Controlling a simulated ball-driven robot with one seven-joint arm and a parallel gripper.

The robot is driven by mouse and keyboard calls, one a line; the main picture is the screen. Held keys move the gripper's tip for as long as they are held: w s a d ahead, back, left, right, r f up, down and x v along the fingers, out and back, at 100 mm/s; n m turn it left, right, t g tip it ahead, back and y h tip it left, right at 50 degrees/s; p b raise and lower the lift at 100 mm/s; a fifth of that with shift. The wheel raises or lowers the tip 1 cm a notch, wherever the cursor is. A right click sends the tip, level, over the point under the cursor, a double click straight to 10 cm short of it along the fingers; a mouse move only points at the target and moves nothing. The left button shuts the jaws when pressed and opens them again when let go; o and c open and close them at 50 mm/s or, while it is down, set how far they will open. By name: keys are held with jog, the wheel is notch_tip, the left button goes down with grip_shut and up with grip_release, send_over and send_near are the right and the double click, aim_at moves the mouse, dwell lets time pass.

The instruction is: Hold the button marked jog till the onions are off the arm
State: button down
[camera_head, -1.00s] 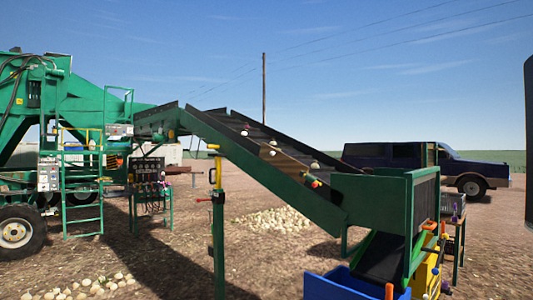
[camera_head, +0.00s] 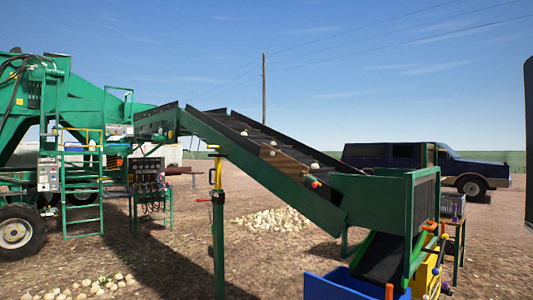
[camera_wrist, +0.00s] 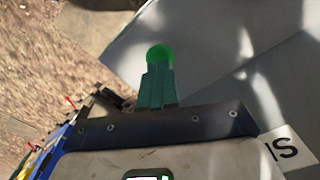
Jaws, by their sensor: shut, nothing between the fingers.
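My gripper (camera_wrist: 159,72) shows in the wrist view, its teal fingers shut together with nothing between them. A bright green round button (camera_wrist: 160,52) is right at the fingertips, against a grey panel (camera_wrist: 215,60). The fingertips cover its lower edge; I cannot tell whether they touch or press it. No jog marking is legible on it. In the head view the green conveyor arm (camera_head: 262,165) slopes down to the right. A few pale onions lie on it, one onion (camera_head: 244,133) high up and another onion (camera_head: 315,165) lower down. My gripper is not in the head view.
A blue bin (camera_head: 335,288) stands below the arm's low end. A green post with a yellow top (camera_head: 217,230) stands in front of the arm. Onion piles (camera_head: 272,220) lie on the ground. A dark blue truck (camera_head: 400,160) is parked behind. A white label (camera_wrist: 287,150) reads "IS".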

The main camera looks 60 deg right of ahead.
jog(key=shift+f, duration=0.2)
jog(key=shift+f+b, duration=0.35)
jog(key=shift+b, duration=0.15)
